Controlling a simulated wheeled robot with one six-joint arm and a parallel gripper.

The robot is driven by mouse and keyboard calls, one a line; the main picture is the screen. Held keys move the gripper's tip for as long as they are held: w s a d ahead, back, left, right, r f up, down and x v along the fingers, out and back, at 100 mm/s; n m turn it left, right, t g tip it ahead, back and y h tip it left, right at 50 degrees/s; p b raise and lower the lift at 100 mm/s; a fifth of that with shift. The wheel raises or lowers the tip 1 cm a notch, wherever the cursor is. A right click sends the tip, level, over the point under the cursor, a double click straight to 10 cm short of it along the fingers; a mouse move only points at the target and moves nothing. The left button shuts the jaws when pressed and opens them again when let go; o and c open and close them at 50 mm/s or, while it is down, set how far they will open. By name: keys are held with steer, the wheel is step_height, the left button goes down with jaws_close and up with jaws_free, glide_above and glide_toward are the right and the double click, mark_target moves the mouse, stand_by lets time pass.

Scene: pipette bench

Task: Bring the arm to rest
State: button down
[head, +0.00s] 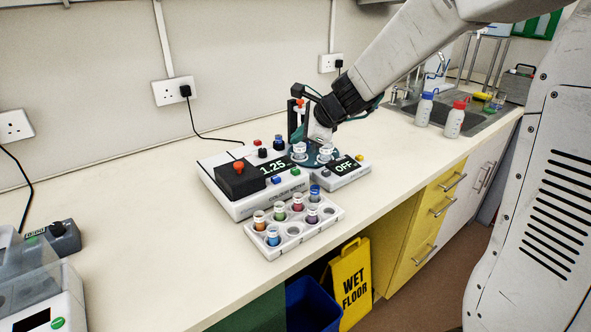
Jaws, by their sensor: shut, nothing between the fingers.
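My arm reaches in from the upper right over the bench, and its gripper (322,140) is at the bench device, low over the display units. The gripper is shut with nothing held. Its fingertips are small and partly hidden among the device's parts, so I cannot tell whether they touch anything. The white device (240,207) has a display reading 1.25 and coloured buttons. A smaller unit (345,178) beside it reads OFF. White-capped vials (299,150) stand near the gripper.
A white rack (318,232) holds several colour-filled vials at the bench's front. Two bottles, blue-capped (424,110) and red-capped (454,119), stand by the sink (478,115). Another machine (42,292) is at lower left. The bench (130,225) left of the device is clear. A wet-floor sign (352,285) stands below.

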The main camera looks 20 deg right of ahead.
steer(key=s+a+f+n+g, duration=0.25)
steer(key=s+n+g, duration=0.25)
steer(key=s+n, duration=0.9)
steer(key=s+d+r+n+h, duration=0.1)
steer(key=s+n, duration=0.1)
steer(key=s, duration=0.5)
steer(key=s+d+r+n+g+h, duration=0.1)
steer(key=s+d+r+n+h, duration=0.1)
steer(key=s, duration=0.6)
steer(key=s+d+r+n+h, duration=0.1)
steer(key=s+d+n, duration=0.1)
steer(key=s, duration=0.6)
steer(key=shift+r+n+g+h, duration=0.25)
steer(key=shift+n+g+h, duration=0.05)
steer(key=shift+n, duration=0.2)
stand_by(0.5)
